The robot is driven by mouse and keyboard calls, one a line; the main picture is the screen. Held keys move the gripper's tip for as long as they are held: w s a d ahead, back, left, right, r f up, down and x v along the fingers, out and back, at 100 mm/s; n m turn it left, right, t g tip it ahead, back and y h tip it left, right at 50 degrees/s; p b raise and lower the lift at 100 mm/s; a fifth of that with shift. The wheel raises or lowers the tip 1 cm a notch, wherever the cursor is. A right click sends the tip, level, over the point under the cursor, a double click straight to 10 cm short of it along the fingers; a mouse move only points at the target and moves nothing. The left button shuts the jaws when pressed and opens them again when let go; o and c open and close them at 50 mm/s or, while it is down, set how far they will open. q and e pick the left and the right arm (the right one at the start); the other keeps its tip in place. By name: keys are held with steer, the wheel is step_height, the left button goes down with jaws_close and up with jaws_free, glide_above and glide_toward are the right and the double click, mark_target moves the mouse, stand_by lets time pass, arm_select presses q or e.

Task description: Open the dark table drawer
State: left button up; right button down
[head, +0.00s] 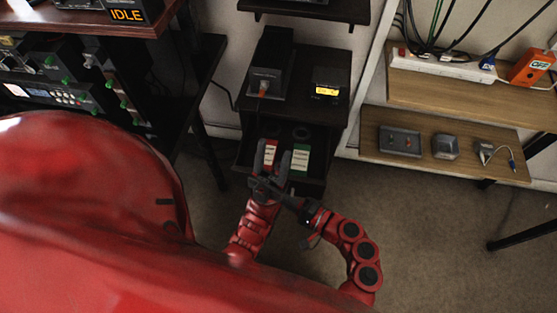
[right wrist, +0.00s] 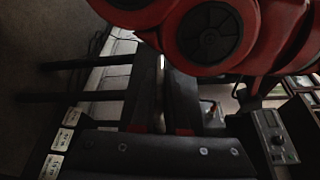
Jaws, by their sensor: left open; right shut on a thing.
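The dark table (head: 315,62) stands at the back centre in the head view. Its drawer (head: 312,186) is out below the tabletop, with a red-labelled item (head: 270,152) and a green-labelled item (head: 300,157) inside. My left gripper (head: 271,160) is open, with its two dark fingers in front of the drawer's left part. My right gripper (head: 287,198) comes in from the right, low at the drawer front, partly hidden by the left one. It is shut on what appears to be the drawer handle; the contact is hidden. The right wrist view is dark and shows its fingers (right wrist: 163,95).
A black device (head: 270,65) and a yellow-display box (head: 330,85) stand on the dark table. A wooden shelf unit (head: 455,95) with a power strip (head: 440,65) is at the right. Equipment racks (head: 60,75) fill the left. The carpet (head: 420,230) at right is clear.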

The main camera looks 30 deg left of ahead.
steer(key=shift+s+d, duration=0.1)
steer(key=shift+s, duration=0.25)
steer(key=c, duration=0.9)
jaws_free()
steer(key=d, duration=0.5)
steer(key=s+d+r, duration=0.1)
steer(key=d, duration=1.1)
steer(key=shift+s+d+r, duration=0.15)
steer(key=shift+s+r, duration=0.05)
steer(key=shift+s, duration=0.15)
